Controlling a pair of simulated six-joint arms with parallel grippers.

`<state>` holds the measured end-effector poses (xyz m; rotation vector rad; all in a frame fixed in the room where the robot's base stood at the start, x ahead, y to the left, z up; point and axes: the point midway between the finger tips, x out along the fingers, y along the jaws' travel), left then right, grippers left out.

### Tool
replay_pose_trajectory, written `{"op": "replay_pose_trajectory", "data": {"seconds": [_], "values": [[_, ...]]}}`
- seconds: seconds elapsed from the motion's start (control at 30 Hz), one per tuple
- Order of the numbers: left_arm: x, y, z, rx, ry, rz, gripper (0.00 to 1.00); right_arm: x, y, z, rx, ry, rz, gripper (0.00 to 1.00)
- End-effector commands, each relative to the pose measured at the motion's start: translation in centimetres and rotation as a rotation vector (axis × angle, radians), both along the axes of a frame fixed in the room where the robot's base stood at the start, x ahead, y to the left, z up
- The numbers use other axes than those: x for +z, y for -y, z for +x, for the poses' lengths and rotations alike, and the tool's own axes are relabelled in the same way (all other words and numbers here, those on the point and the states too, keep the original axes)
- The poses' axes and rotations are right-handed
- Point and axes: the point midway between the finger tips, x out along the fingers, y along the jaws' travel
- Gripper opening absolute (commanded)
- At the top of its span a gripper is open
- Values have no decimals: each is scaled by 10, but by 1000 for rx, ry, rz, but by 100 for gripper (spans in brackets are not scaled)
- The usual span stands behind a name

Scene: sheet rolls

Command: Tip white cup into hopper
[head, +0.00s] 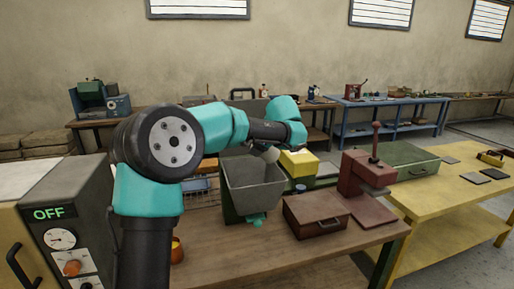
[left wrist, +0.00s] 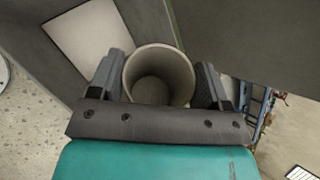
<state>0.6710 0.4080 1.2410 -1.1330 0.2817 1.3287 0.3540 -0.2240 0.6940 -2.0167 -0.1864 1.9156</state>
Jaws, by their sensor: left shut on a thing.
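The white cup (left wrist: 160,62) sits between the two fingers of my left gripper (left wrist: 158,88) in the left wrist view. The gripper is shut on it. I look into its round mouth and see a bare-looking inside. In the head view a small pale part of the cup (head: 271,154) shows below my left gripper (head: 266,147), over the grey hopper (head: 252,188). My own arm hides much of the cup there, and its exact tilt is hard to tell. My right gripper is not in view.
A teal piece (head: 255,219) shows under the hopper. A brown box (head: 315,214) and a red press (head: 366,180) stand right of it, with a yellow block (head: 299,163) behind. A machine reading OFF (head: 62,225) stands at left. The wooden table's front (head: 235,262) is mostly clear.

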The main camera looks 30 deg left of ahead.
Motion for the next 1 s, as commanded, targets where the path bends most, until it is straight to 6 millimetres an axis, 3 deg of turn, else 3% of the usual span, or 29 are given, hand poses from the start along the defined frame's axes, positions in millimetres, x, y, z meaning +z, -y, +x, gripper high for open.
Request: {"op": "replay_pose_trajectory", "data": {"seconds": [0.6, 1.0], "values": [[28, 5, 6, 2, -489, 459, 46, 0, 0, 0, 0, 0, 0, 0], [33, 5, 6, 1, -558, 524, 46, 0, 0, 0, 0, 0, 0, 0]]}}
